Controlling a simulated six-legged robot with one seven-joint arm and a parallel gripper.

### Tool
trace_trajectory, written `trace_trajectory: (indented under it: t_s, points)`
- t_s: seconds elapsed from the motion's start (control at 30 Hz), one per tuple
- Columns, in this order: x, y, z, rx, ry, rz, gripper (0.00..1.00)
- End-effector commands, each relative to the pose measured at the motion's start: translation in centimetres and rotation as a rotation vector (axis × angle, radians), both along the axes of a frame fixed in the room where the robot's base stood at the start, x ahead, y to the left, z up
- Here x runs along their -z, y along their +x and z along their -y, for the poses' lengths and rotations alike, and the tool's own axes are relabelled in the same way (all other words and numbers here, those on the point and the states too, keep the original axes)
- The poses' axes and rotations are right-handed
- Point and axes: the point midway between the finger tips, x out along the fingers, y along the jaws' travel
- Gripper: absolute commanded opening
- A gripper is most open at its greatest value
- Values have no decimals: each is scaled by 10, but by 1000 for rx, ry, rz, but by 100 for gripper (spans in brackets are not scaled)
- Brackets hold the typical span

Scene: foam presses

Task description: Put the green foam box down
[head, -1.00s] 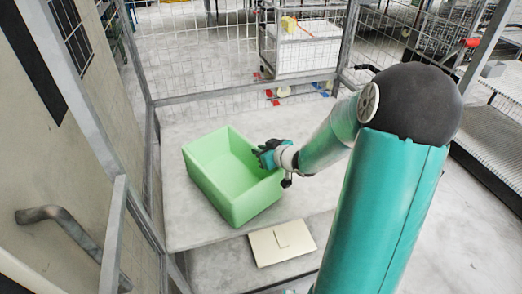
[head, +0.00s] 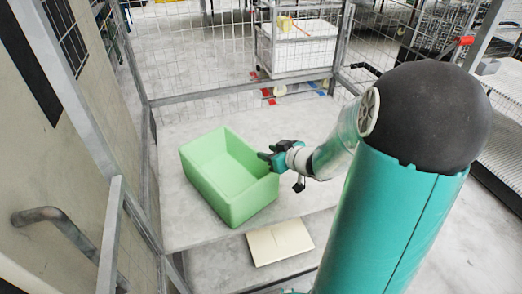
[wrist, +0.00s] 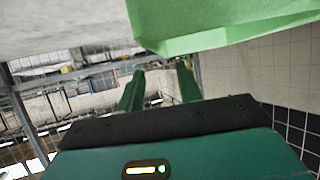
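The green foam box (head: 231,196) is an open-topped, light green bin. In the head view it appears to sit upright on the pale grey platform (head: 183,222). My gripper (head: 268,157) is at the box's right side, by its rim. In the wrist view the box (wrist: 215,32) fills the upper right, just beyond the fingers. The two green fingers of my gripper (wrist: 160,85) stand apart, with background showing between them and nothing held. The head view does not show clearly whether a fingertip still touches the rim.
A flat cream panel (head: 280,243) lies in front of the platform's edge. Wire mesh fencing with a grey frame (head: 240,91) closes the back and left. A white-sided cart (head: 302,55) stands behind it. Bare platform lies behind the box and to its right.

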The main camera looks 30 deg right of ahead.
Motion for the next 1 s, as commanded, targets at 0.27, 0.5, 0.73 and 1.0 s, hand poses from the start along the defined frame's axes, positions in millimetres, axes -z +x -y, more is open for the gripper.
trace_trajectory:
  t_s: [0.27, 0.5, 0.73, 1.0]
  points:
    - [-21, -41, 8, 0, -2, 1, 36]
    - [-32, -44, 9, 30, -49, -6, 36]
    - [-78, -31, 6, 232, -272, -54, 36]
    - [-127, -69, -38, 435, -330, -204, 36]
